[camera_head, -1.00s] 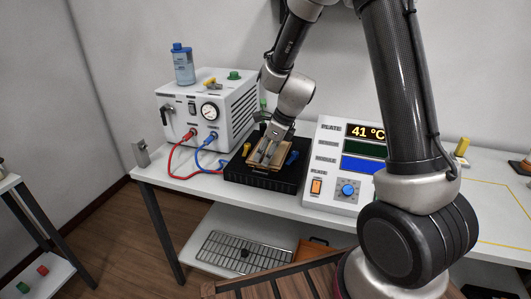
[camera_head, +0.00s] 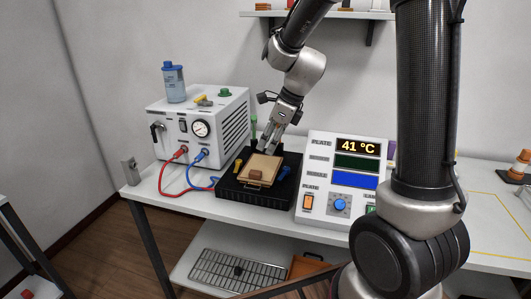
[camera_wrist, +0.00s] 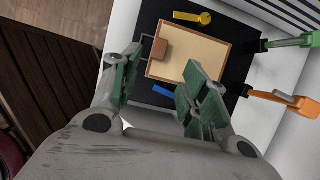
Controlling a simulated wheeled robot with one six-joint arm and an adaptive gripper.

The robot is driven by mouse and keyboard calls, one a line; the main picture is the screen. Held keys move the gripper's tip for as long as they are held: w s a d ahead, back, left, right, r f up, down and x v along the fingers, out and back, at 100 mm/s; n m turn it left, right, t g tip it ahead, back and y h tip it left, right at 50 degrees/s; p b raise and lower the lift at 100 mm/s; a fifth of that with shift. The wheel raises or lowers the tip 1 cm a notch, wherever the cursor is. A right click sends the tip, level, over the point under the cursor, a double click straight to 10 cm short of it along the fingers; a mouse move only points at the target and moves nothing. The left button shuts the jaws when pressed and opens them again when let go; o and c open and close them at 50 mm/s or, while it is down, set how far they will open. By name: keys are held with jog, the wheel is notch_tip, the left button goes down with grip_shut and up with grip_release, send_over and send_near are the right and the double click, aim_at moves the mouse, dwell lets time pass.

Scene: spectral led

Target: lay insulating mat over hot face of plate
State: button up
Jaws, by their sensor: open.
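The insulating mat (camera_head: 263,167) is a cream sheet with a brown border and a brown tab (camera_head: 255,175). It lies flat on top of the black plate block (camera_head: 250,196) and shows in the wrist view (camera_wrist: 200,48) too. The block's dark top shows around it. My gripper (camera_head: 269,147) is over the mat's rear edge, close above it. In the wrist view my gripper (camera_wrist: 163,82) has its green-padded fingers apart with nothing between them. One finger overlaps the mat's near corner in that view; whether it touches cannot be told.
A display panel (camera_head: 342,178) reading 41 °C stands right of the block. A white gauge box (camera_head: 200,128) with red and blue hoses stands left. A yellow clamp (camera_wrist: 193,17), green handle (camera_wrist: 290,42) and orange handle (camera_wrist: 286,100) border the mat.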

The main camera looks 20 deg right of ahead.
jog(key=s+d+r+n+h, duration=0.1)
jog(key=s+d+r+n, duration=0.2)
jog(key=s+n, duration=0.5)
jog(key=s+d+r+n+t+h, duration=0.1)
jog(key=s+d+r+n, duration=0.3)
jog(key=s+n, duration=0.4)
jog(key=s+d+r+n+h, duration=0.1)
jog(key=s+d+r+n, duration=0.3)
jog(key=s+n, duration=0.4)
jog(key=shift+s+d+n+t+h, duration=0.35)
jog(key=shift+s+d, duration=0.25)
jog(key=shift+d, duration=0.25)
